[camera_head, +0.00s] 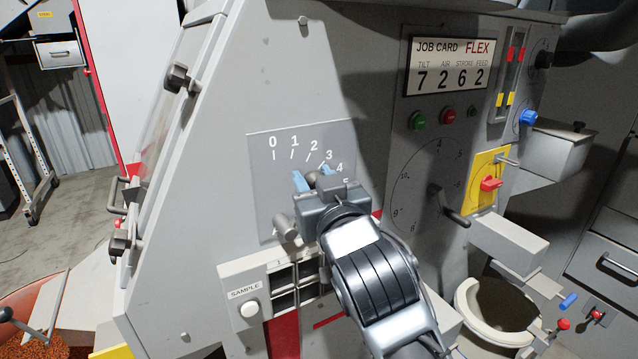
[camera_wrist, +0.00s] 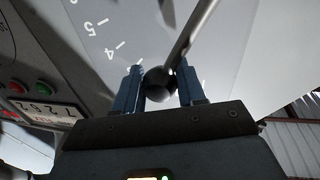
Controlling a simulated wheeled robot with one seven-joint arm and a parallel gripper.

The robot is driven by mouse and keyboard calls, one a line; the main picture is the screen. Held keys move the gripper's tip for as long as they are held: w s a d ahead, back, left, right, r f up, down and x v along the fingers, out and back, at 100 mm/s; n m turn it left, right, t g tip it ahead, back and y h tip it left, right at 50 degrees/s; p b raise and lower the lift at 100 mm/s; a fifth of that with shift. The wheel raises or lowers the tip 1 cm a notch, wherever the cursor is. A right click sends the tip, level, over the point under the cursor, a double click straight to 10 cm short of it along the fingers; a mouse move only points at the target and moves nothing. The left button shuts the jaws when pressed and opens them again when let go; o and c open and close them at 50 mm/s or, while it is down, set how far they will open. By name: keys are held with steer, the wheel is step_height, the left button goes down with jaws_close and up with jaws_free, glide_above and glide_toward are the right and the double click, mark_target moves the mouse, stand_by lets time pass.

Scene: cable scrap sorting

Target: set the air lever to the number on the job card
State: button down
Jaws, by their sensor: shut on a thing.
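The job card (camera_head: 450,66) reads FLEX, with TILT 7, AIR 2, STROKE 6 and FEED 2. The air lever's dark round knob (camera_head: 311,180) is in front of the numbered scale plate (camera_head: 262,185), near the marks for 2 and 3. My gripper covers part of the scale, so the exact mark is unclear. My gripper (camera_head: 313,176) is shut on the knob, one blue finger on each side. In the wrist view the knob (camera_wrist: 160,84) sits between the fingers, and the lever's rod (camera_wrist: 196,30) runs up and right from it.
Green (camera_head: 418,120) and red (camera_head: 447,116) buttons sit below the card. A round dial with a dark handle (camera_head: 452,205) is right of my arm. The SAMPLE panel (camera_head: 245,290) with a white button is below the scale. A yellow plate with a red knob (camera_head: 490,184) is further right.

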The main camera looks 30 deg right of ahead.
steer(key=c, duration=0.7)
jaws_free()
steer(key=b+v, duration=0.1)
steer(key=v, duration=0.6)
steer(key=shift+s+b, duration=0.35)
steer(key=shift+b, duration=0.05)
steer(key=shift+a+f, duration=0.1)
steer(key=s+a+f+n+g+y, duration=0.1)
steer(key=s+f+n+g+y, duration=0.15)
steer(key=s+f, duration=1.25)
steer(key=s+f+m+y, duration=0.1)
steer(key=s+f, duration=0.1)
steer(key=s, duration=1.9)
steer(key=shift+s+d+f+g, duration=0.15)
steer(key=shift+d+f+g, duration=0.05)
steer(key=shift+d+g, duration=0.25)
